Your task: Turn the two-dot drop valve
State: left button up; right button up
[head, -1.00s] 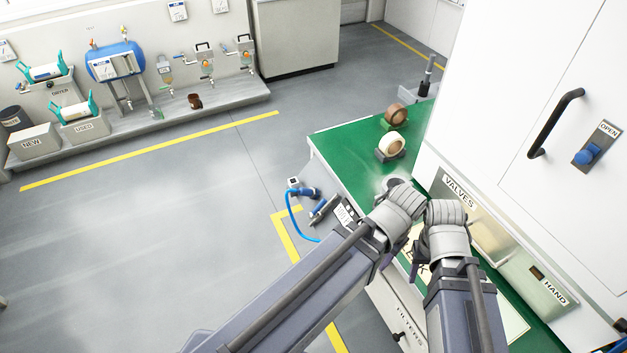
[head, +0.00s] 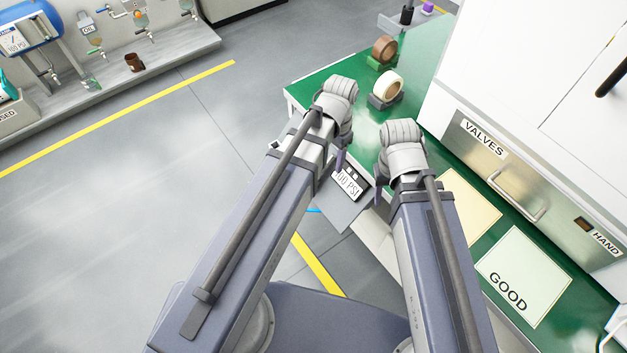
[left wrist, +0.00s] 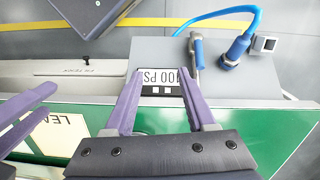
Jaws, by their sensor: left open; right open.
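Several air drops with small valves, one of them a drop valve (head: 147,33), hang on the far wall at upper left in the head view. Their dot marks are too small to read there. A card (head: 346,183) reading 100 PSI lies on a grey panel beside the green bench. In the left wrist view the card (left wrist: 161,82) shows two white squares on a black strip. My left gripper (left wrist: 160,72) is open and empty, its fingertips over the card in that view. My right gripper (head: 379,190) is open and empty above the bench, far from the drops.
The green bench (head: 335,83) holds tape rolls (head: 388,86) and a GOOD sheet (head: 523,275). A VALVES drawer (head: 500,165) is at right. A blue hose (left wrist: 235,12) lies near the card. Grey floor (head: 120,220) is open between bench and wall.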

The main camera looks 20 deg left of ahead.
pick_arm(q)
jog(key=w+a+f+m+b, duration=0.1)
jog(key=w+a+f+b, duration=0.1)
jog(key=f, duration=0.1)
jog(key=w+a+f+b, duration=0.2)
jog(key=f+b, duration=0.1)
jog(key=w+a+f+m+h+b, duration=0.1)
jog(key=w+a+f+b, duration=0.1)
jog(key=w+f, duration=0.1)
jog(key=shift+a+f+m+b, duration=0.3)
jog(key=shift+f+b, duration=0.1)
jog(key=shift+f, duration=0.2)
jog(key=shift+w+a+f, duration=0.1)
jog(key=shift+w+a, duration=0.05)
jog(key=shift+a, duration=0.1)
pick_arm(e)
notch_tip(320, 180, down, 11)
jog(key=shift+r, duration=0.2)
pick_arm(q)
jog(key=shift+f, duration=0.1)
jog(key=f+b, duration=0.7)
jog(key=b, duration=0.1)
jog(key=shift+s+d+f, duration=0.35)
jog(key=shift+s+d, duration=0.05)
pick_arm(e)
notch_tip(320, 180, down, 8)
jog(key=shift+r, duration=0.15)
pick_arm(q)
jog(key=shift+r, duration=0.1)
jog(key=shift+c, duration=0.4)
